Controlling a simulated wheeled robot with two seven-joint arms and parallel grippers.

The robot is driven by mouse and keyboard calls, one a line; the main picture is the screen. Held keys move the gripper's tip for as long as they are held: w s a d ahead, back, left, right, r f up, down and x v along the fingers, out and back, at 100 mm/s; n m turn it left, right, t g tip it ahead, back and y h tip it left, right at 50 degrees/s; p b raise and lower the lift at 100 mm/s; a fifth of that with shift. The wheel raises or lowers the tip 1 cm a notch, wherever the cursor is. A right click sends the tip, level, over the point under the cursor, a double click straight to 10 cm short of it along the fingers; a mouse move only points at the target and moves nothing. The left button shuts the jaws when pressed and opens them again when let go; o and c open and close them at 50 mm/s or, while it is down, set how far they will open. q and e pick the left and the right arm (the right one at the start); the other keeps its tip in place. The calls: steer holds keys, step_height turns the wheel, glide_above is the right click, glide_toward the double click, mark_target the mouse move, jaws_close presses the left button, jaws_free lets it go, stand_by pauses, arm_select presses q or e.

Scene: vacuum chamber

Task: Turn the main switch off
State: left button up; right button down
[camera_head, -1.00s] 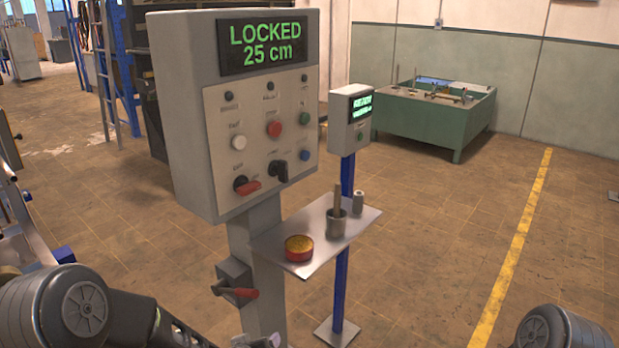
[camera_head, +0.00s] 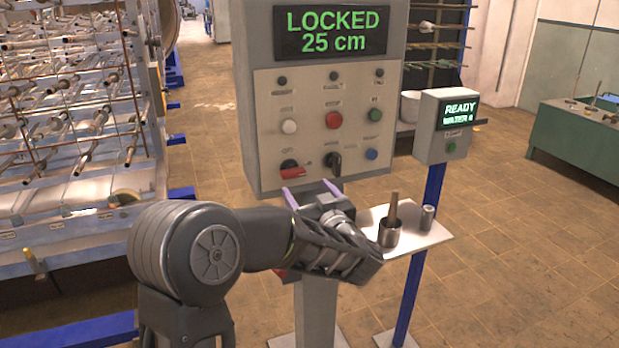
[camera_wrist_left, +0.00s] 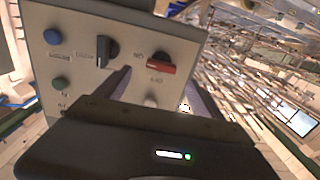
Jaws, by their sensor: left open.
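The grey control panel (camera_head: 347,95) reads "LOCKED 25 cm". At its lower left is a rotary switch with a red handle (camera_head: 296,171), pointing to the right; this looks like the main switch. It also shows in the wrist view (camera_wrist_left: 157,67). A black selector knob (camera_head: 333,161) sits to its right. My left gripper (camera_head: 311,193) is open and empty, just below these two controls and in front of the panel. In the wrist view its fingers (camera_wrist_left: 160,92) reach toward the panel, apart from the red handle. My right gripper is not in view.
A small shelf (camera_head: 436,236) holds a cup with a stick (camera_head: 390,233) and a metal cylinder (camera_head: 428,218). A second display box (camera_head: 444,125) on a blue post stands to the right. A large rack (camera_head: 70,130) stands at the left. Open floor lies at the right.

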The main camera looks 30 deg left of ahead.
mark_target(295, 176)
arm_select(q)
steer(key=p+x, duration=0.1)
steer(key=x, duration=0.7)
steer(key=shift+s+a+p, duration=0.1)
steer(key=shift+s+p, duration=0.05)
steer(key=shift+p, duration=0.15)
steer(key=shift+c, duration=0.2)
steer(key=c, duration=1.3)
steer(key=shift+f, duration=0.1)
